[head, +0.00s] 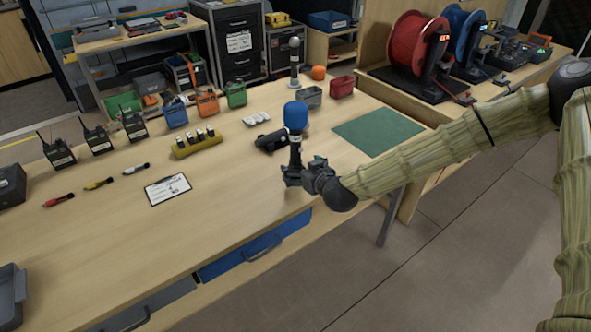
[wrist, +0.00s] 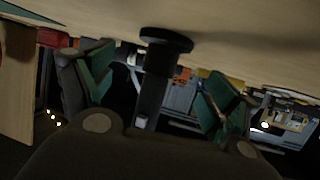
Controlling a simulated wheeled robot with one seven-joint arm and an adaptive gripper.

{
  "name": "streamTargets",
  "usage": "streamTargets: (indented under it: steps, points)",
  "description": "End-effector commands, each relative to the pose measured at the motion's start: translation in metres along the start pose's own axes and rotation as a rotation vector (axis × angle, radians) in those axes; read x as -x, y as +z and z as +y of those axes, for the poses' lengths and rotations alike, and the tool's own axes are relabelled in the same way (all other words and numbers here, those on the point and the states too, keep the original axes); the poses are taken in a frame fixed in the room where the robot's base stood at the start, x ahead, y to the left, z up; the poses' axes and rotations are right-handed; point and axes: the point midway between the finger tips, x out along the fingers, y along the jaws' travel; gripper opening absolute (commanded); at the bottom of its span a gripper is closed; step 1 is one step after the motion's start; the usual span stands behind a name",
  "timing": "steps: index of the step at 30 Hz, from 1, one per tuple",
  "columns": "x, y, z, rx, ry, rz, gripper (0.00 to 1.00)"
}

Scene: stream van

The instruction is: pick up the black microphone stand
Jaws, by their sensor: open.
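A black microphone stand (head: 295,152) with a blue foam top (head: 295,115) stands upright near the front edge of the wooden table. My gripper (head: 305,174) is low beside it, in front of its lower part, and hides its base in the head view. In the wrist view, which is upside down, the black stem (wrist: 151,92) and round base (wrist: 166,40) of the stand show. The stem lies between my two open fingers (wrist: 160,86) with their green pads, with gaps visible on both sides. The gripper holds nothing.
A dark device (head: 270,141) lies just behind the stand. Another stand with a grey head (head: 294,62) is farther back. A green mat (head: 378,132) lies right. A clipboard (head: 168,189) and a yellow holder (head: 197,146) are left. Bare table lies between clipboard and stand.

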Motion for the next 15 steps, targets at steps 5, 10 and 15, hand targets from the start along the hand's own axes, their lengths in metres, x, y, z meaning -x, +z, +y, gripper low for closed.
streamTargets:
  steps: [5,10,15]
  points:
    - [-0.016,-0.001,-0.001,-0.002,0.000,-0.002,0.88]
    - [-0.034,-0.001,-0.001,-0.001,0.001,0.000,0.88]
    - [-0.045,-0.001,-0.001,-0.001,0.000,0.000,0.88]
